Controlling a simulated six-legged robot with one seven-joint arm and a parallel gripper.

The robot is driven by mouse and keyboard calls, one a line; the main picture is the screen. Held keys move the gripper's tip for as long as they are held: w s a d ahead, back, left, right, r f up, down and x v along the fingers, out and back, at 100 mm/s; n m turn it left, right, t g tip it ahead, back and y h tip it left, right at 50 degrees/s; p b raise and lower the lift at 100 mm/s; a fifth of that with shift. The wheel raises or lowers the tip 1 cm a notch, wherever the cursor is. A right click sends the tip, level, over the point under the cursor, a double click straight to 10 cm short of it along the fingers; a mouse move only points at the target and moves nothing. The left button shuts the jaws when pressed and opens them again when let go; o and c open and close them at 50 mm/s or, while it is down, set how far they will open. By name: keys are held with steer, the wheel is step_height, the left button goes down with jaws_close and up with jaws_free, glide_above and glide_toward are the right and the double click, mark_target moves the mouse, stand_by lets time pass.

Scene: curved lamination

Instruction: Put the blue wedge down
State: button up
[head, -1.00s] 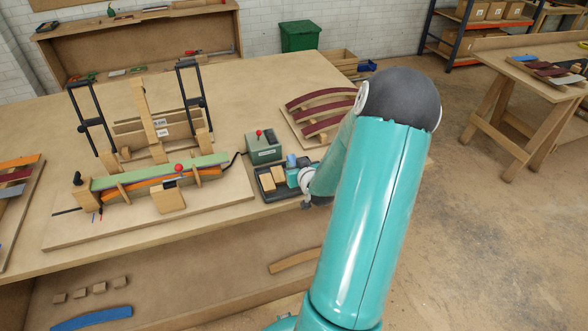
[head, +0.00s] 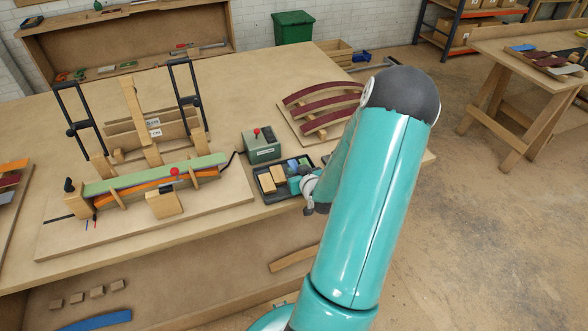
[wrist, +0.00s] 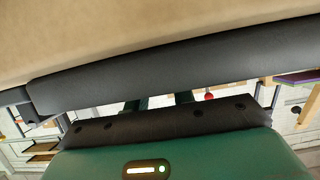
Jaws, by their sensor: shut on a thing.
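The blue wedge (head: 293,165) is a small blue shape at the back right part of the dark tray (head: 262,195), right beside my gripper. My gripper (head: 294,182) is low at the tray's right side, shut on the wedge. Its fingertips are mostly hidden in the head view by its own small size and angle, so I cannot tell whether the wedge touches the tray floor. In the wrist view the wedge cannot be made out; dark bars and a tan surface fill much of the picture.
Two wooden blocks (head: 272,179) lie in the tray. A green control box (head: 262,147) with a red knob stands behind it. A clamping jig (head: 150,182) with a green strip is to the left. Curved dark-red strips (head: 322,107) lie on a board behind.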

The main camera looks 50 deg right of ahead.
steer(key=shift+w+a, duration=0.1)
steer(key=shift+f, duration=0.15)
steer(key=o, duration=1)
steer(key=shift+c, duration=0.2)
steer(key=shift+f, duration=0.1)
